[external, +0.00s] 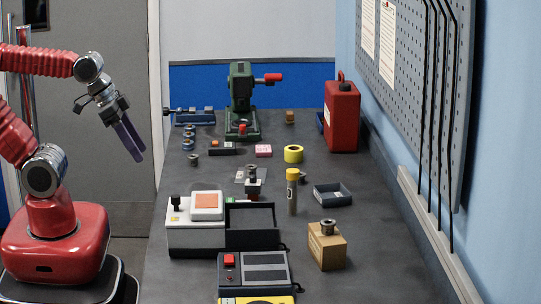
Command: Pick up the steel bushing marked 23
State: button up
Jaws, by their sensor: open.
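My gripper (134,150) hangs in the air left of the bench, fingers pointing down and right. It is open, and nothing shows between its fingers. Several small grey metal ring-like pieces are in view, and no number is legible, so I cannot tell which is the bushing marked 23. One metal piece (328,226) sits on top of a cardboard box (327,249) at the near right. Another metal piece (193,160) stands on the bench at the left.
The dark bench (184,183) holds a white-grey device (195,237), a black open tray (251,226), a green press (241,103), a red canister (341,117), yellow tape (293,154) and a small grey tray (332,195). A pegboard wall (420,90) bounds the right.

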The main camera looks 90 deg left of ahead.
jog(key=shift+o, duration=0.5)
jog(key=w+a+f+t, duration=0.2)
jog(key=w+a, duration=0.3)
jog(key=w, duration=0.5)
jog(key=w+a+f+n+t+y, duration=0.1)
jog(key=w+a+f, duration=0.4)
jog(key=w, duration=0.5)
jog(key=w+a+f+t+y, duration=0.1)
jog(key=w+a+f+t, duration=0.3)
jog(key=w, duration=0.6)
jog(key=shift+a+f+n, duration=0.1)
jog(key=shift+a+n, duration=0.3)
jog(key=shift+a, duration=0.75)
jog(key=shift+w+a+f+t, duration=0.25)
jog(key=shift+w+f+t, duration=0.05)
jog(key=shift+w+t, duration=0.1)
jog(key=shift+x, duration=4.1)
jog(key=shift+w+f, duration=0.1)
